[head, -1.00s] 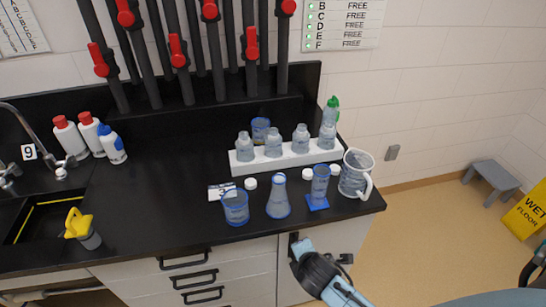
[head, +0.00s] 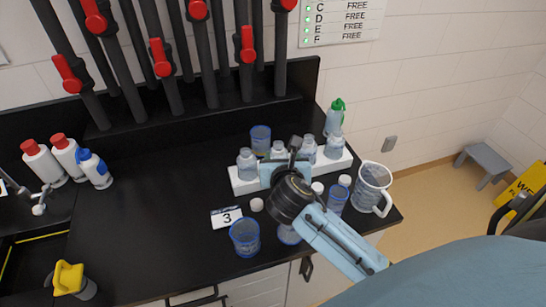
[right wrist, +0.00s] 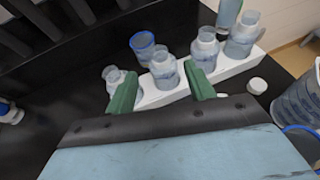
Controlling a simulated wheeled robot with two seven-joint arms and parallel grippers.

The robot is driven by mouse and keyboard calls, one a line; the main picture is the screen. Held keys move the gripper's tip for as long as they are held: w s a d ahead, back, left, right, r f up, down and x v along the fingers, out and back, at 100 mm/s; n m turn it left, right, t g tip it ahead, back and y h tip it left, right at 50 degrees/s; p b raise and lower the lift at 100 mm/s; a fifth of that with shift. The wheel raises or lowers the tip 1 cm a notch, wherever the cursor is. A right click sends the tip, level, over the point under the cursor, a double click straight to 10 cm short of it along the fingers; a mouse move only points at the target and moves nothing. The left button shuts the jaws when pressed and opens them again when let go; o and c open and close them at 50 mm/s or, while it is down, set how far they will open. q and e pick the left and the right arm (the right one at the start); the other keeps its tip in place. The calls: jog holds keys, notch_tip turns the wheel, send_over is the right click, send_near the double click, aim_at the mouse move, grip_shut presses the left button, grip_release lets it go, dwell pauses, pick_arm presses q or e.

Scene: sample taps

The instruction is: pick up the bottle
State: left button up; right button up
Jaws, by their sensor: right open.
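Several clear bottles stand in a row on a white rack. In the head view they are the left bottle (head: 247,164), the second (head: 278,150), the third (head: 308,149) and the right one (head: 334,146). My right gripper (head: 284,157) is over the front of the rack, hiding part of the second bottle. In the right wrist view, its green fingers (right wrist: 162,86) are spread and empty. The second bottle (right wrist: 163,70) shows in line with the gap between them; I cannot tell whether it is inside the gap. My left gripper is out of view.
A green-capped bottle (head: 335,117) and a blue-rimmed beaker (head: 260,138) stand behind the rack. A pitcher (head: 372,188) is at the right. A beaker (head: 244,237), a white cap (head: 257,205) and a "3" card (head: 226,217) are in front. The left-middle counter is clear.

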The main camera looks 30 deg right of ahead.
aim_at(278, 146)
jog(key=x, duration=0.6)
jog(key=shift+w+d+f, duration=0.15)
jog(key=shift+w+f, duration=0.1)
jog(key=shift+w, duration=0.05)
jog(key=x, duration=0.3)
jog(key=shift+w+f+b, duration=0.2)
jog(key=shift+b, duration=0.15)
jog(key=shift+w+f, duration=0.1)
jog(key=shift+w, duration=0.15)
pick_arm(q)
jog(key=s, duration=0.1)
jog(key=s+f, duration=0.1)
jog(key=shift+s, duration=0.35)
pick_arm(e)
grip_shut()
